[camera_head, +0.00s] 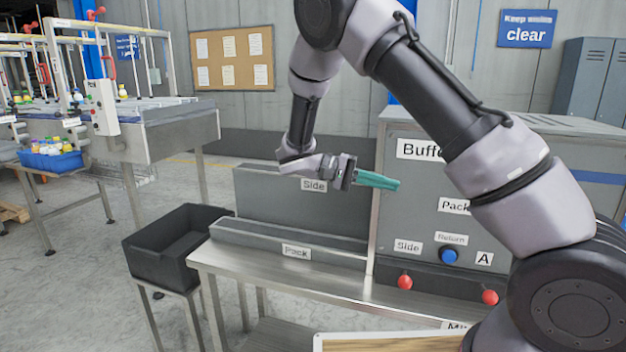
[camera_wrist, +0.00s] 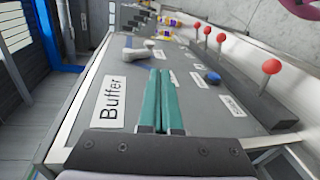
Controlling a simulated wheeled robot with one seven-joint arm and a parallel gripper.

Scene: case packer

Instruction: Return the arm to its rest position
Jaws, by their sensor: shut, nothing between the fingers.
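My gripper (camera_head: 378,180) has green fingers, and in the head view it hangs in the air in front of the left part of the grey panel (camera_head: 420,225). Its fingers point right. My arm reaches across the head view from the lower right, up over the top and down to the gripper. In the wrist view the green fingers of my gripper (camera_wrist: 159,100) lie close together with nothing between them. The panel's grey face (camera_wrist: 90,110) with the "Buffer" label fills much of the wrist view behind the fingers.
The panel carries a blue button (camera_head: 449,256) and red knobs (camera_head: 405,282). A steel bench (camera_head: 290,275) with grey "Pack" and "Side" blocks stands below my gripper. A black bin (camera_head: 180,262) stands to its left. A conveyor (camera_head: 170,130) with a blue crate (camera_head: 50,160) is farther left.

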